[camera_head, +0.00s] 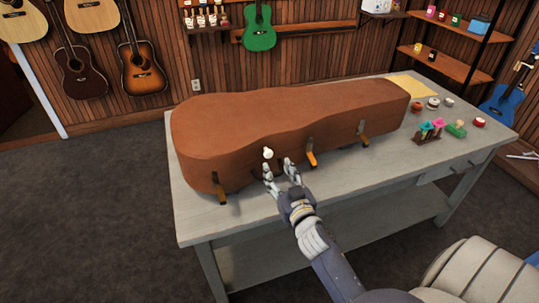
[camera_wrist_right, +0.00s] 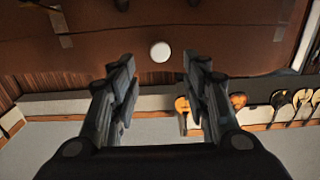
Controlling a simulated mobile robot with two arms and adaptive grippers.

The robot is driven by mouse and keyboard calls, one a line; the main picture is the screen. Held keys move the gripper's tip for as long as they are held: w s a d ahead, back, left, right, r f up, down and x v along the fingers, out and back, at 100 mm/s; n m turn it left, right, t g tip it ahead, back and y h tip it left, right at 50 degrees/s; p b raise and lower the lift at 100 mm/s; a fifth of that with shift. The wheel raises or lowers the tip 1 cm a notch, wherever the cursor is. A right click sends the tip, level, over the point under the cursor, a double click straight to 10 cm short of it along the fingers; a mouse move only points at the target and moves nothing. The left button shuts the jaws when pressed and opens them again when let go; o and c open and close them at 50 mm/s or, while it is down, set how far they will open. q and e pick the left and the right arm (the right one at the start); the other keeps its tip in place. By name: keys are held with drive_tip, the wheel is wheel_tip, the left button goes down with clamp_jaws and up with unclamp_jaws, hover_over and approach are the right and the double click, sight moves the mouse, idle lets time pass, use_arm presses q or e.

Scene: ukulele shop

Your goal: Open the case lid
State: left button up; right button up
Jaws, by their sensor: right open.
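The brown case (camera_head: 285,115) lies shut on the grey table (camera_head: 215,225). My right gripper (camera_head: 280,171) is open and empty, just in front of the knob. In the right wrist view the knob (camera_wrist_right: 160,51) lies beyond and between the spread fingertips (camera_wrist_right: 160,66), against the brown case (camera_wrist_right: 215,30). My left gripper is out of view.
Small jars and coloured items, including a green one (camera_head: 456,129), stand at the table's right end. A yellow sheet (camera_head: 410,87) lies at the back right. Guitars hang on the wooden wall, and a blue ukulele (camera_head: 505,102) stands at the right.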

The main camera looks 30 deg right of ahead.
sight(269, 155)
drive_tip(key=p+x, duration=0.1)
drive_tip(key=x, duration=0.6)
drive_tip(key=shift+w+f, duration=0.1)
drive_tip(key=shift+w, duration=0.15)
drive_tip(key=shift+c, duration=0.5)
clamp_jaws()
